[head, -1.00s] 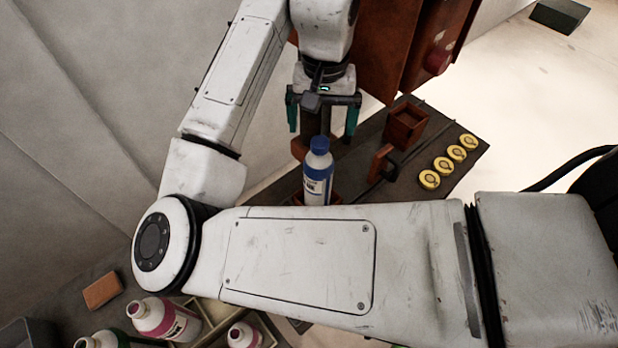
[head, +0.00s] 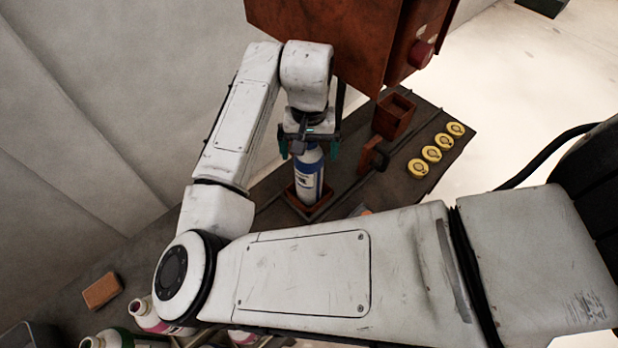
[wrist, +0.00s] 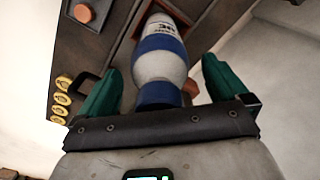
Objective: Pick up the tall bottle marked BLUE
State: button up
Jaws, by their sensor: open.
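The tall bottle (head: 309,178) is white with blue bands and stands upright in a rust-red square holder (head: 322,203). Its label is only partly legible. My gripper (head: 309,153) is open and directly above it, with the teal fingers on either side of the bottle's top, which is hidden from the head view. In the wrist view the bottle (wrist: 160,58) lies between the two open fingers (wrist: 160,85), with a gap on each side. Its blue cap end is nearest the gripper palm.
A rust-red cabinet (head: 330,35) with a red knob hangs close behind my arm. A small open box (head: 394,116), an upright bracket (head: 372,156) and several yellow discs (head: 432,153) are to the right. Pink-marked bottles (head: 150,315) and an orange block (head: 101,291) are at lower left.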

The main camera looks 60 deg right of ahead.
jog(key=shift+c, duration=0.3)
grip_shut()
dwell(0.6)
